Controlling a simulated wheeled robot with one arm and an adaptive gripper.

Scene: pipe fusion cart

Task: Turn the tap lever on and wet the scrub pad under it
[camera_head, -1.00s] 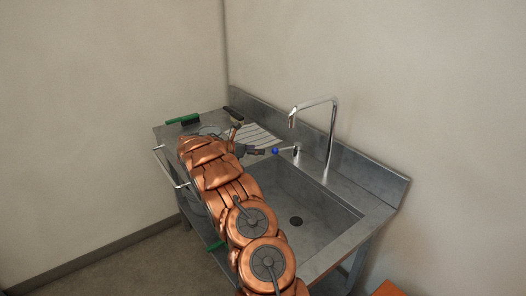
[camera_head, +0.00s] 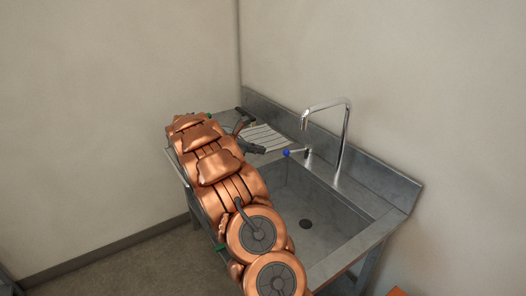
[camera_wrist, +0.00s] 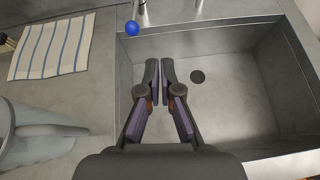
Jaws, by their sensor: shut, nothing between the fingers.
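The tap (camera_head: 346,135) is a tall chrome spout at the back rim of the steel sink. Its lever has a blue ball end (camera_head: 287,152), which points left in the head view. The ball also shows at the top of the wrist view (camera_wrist: 132,28). My gripper (camera_head: 265,149) is left of the ball and apart from it. In the wrist view my gripper (camera_wrist: 160,62) has its fingertips together, empty, over the left part of the basin. No water shows at the spout. I cannot make out the scrub pad; my arm hides part of the counter.
A striped cloth (camera_head: 268,138) lies on the counter left of the tap. A grey, see-through vessel (camera_wrist: 40,140) stands at lower left in the wrist view. The sink basin (camera_head: 310,195) is empty, with a dark drain. Walls stand behind and left of the cart.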

